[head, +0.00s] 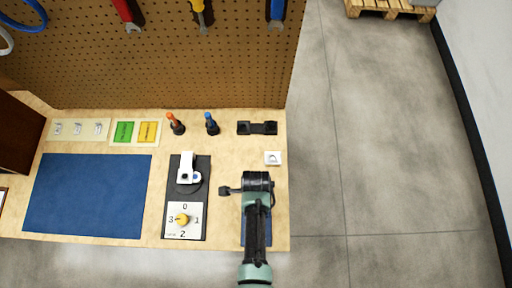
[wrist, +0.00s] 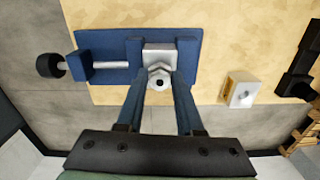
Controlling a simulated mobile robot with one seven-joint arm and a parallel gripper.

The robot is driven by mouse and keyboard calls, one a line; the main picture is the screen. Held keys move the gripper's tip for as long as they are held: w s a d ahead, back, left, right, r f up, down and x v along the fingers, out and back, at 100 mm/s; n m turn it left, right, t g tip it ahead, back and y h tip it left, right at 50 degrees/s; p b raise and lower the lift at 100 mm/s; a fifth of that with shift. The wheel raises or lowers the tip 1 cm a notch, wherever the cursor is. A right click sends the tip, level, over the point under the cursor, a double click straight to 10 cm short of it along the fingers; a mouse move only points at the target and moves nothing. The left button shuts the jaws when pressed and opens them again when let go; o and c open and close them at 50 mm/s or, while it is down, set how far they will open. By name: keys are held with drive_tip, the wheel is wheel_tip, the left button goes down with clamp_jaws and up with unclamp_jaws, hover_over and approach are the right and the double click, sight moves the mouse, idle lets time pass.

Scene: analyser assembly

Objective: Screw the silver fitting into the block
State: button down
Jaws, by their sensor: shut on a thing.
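The silver fitting (wrist: 159,80) is a hex piece with a dark hole in its middle, seen in the wrist view. My gripper (wrist: 160,76) is shut on it, with a blue-grey finger on each side. The pale grey block (wrist: 159,52) sits in the blue vise (wrist: 115,47), right behind the fitting in the picture. I cannot tell how deep the fitting sits in the block. In the head view my arm covers the fitting and block; only parts of the blue vise (head: 264,228) show beside it.
A white square piece with a round middle (wrist: 241,92) lies near the vise, also in the head view (head: 272,158). The vise's black knob (wrist: 50,65) sticks out past the bench edge. A black holder (head: 257,128) and dial panel (head: 184,220) stand near. The blue mat (head: 88,195) is clear.

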drive_tip(key=m, duration=0.3)
drive_tip(key=shift+m, duration=0.3)
unclamp_jaws()
idle(0.3)
drive_tip(key=shift+r, duration=0.1)
wheel_tip(320, 180, up, 5)
drive_tip(key=p, duration=0.5)
idle(0.3)
